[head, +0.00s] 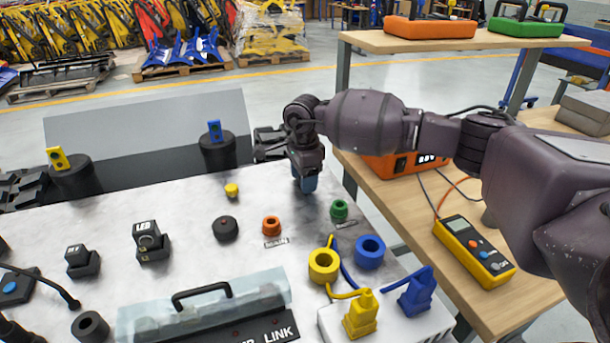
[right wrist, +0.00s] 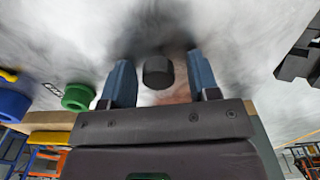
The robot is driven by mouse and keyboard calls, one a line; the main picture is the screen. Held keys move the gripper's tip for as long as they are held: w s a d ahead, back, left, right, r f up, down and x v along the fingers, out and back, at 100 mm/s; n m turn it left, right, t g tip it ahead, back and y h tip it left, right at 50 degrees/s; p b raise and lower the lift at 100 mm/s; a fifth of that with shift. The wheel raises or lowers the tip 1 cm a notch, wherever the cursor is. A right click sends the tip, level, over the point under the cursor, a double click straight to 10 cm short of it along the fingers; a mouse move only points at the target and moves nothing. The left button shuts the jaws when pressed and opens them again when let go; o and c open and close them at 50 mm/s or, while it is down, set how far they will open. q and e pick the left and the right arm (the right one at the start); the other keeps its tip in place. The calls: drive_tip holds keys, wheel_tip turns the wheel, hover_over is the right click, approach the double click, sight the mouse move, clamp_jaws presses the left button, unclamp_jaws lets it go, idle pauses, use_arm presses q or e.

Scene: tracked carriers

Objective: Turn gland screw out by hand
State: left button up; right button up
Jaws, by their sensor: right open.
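My right gripper (head: 306,184) points down over the far right part of the pale worktop (head: 180,210). In the right wrist view its two blue fingers (right wrist: 159,62) are apart, one on each side of a short dark cylinder (right wrist: 158,73). This cylinder may be the gland screw, but no label confirms it. A gap shows between it and each finger. In the head view the gripper hides the spot below it, so the cylinder does not show there. My left gripper is not in view.
A green ring (head: 339,209), an orange ring (head: 271,226) and a black knob (head: 225,229) stand near the gripper. Yellow (head: 323,265) and blue (head: 370,252) rings with cables sit nearer. A wooden bench (head: 404,187) with a yellow meter (head: 474,250) is at right.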

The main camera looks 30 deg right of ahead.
drive_tip(key=m+p, duration=0.1)
drive_tip(key=m, duration=0.1)
drive_tip(key=m+p, duration=0.1)
drive_tip(key=m, duration=0.2)
drive_tip(key=r+m+p, duration=0.1)
drive_tip(key=m, duration=0.2)
drive_tip(key=shift+s+f+m+p, duration=0.15)
drive_tip(key=shift+m+p, duration=0.2)
drive_tip(key=shift+m, duration=0.25)
drive_tip(key=m+p, duration=0.1)
drive_tip(key=m, duration=0.1)
drive_tip(key=m+p, duration=0.1)
drive_tip(key=m, duration=0.2)
drive_tip(key=m+p, duration=0.1)
drive_tip(key=m, duration=0.1)
drive_tip(key=shift+a+r+m, duration=0.1)
drive_tip(key=shift+r+m, duration=0.2)
drive_tip(key=shift+r, duration=0.1)
drive_tip(key=shift+f+m+p, duration=0.2)
drive_tip(key=shift+m+p, duration=0.3)
drive_tip(key=shift+m, duration=0.4)
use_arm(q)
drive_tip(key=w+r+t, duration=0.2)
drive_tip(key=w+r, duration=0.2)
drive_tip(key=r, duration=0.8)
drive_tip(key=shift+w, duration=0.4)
use_arm(e)
drive_tip(key=shift+f, duration=0.25)
